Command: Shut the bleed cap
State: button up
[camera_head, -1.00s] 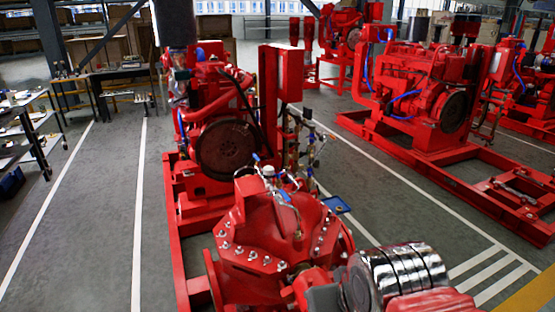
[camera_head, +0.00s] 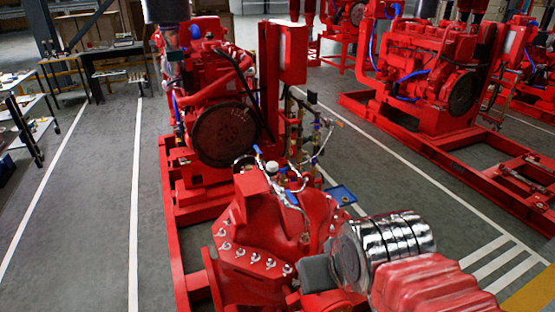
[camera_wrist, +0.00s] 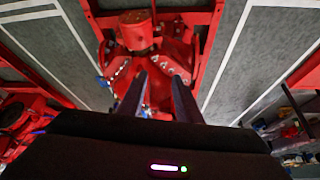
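The red pump (camera_head: 262,235) stands at the front of the skid, with a ring of bolts on its casing. On top of it are thin hoses, blue-handled fittings (camera_head: 290,197) and a small pale cap-like part (camera_head: 272,168). I cannot tell for certain which part is the bleed cap, or whether it is open. My gripper (camera_wrist: 158,78) shows two dark fingers apart, with nothing seen between them, over the red pump casing (camera_wrist: 160,92) in the wrist view. In the head view my arm reaches in from the lower right, beside the pump; the fingertips are not clear there.
A red engine with a round flywheel (camera_head: 225,134) and a red upright cabinet (camera_head: 290,52) stand behind the pump. A blue tray (camera_head: 340,195) is to its right. Another red pumpset (camera_head: 440,75) is at the right. Floor (camera_head: 85,215) to the left is clear.

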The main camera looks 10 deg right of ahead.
jog(key=shift+o, duration=0.2)
jog(key=o, duration=0.3)
jog(key=shift+d, duration=0.1)
jog(key=shift+o, duration=0.7)
jog(key=shift+w+d+f+n+g+h, duration=0.3)
jog(key=shift+w+d+f+n+h, duration=0.1)
jog(key=shift+w+d+n, duration=0.15)
jog(key=w+d+n+h, duration=0.4)
jog(key=w+n+h, duration=0.15)
jog(key=w, duration=0.45)
jog(key=w+d+n+h, duration=0.45)
jog(key=w+n, duration=0.25)
jog(key=w, duration=0.2)
jog(key=w+a+f+n+t, duration=0.3)
jog(key=w+a+n+t, duration=0.2)
jog(key=w+a+n, duration=0.3)
jog(key=w+a+f+n+t, duration=0.4)
jog(key=w+a+n, duration=0.3)
jog(key=w, duration=0.6)
jog(key=shift+w+a+f+n+t+y, duration=0.3)
jog(key=shift+w+a+n+t+y, duration=0.1)
jog(key=shift+t, duration=0.1)
jog(key=shift+d, duration=0.15)
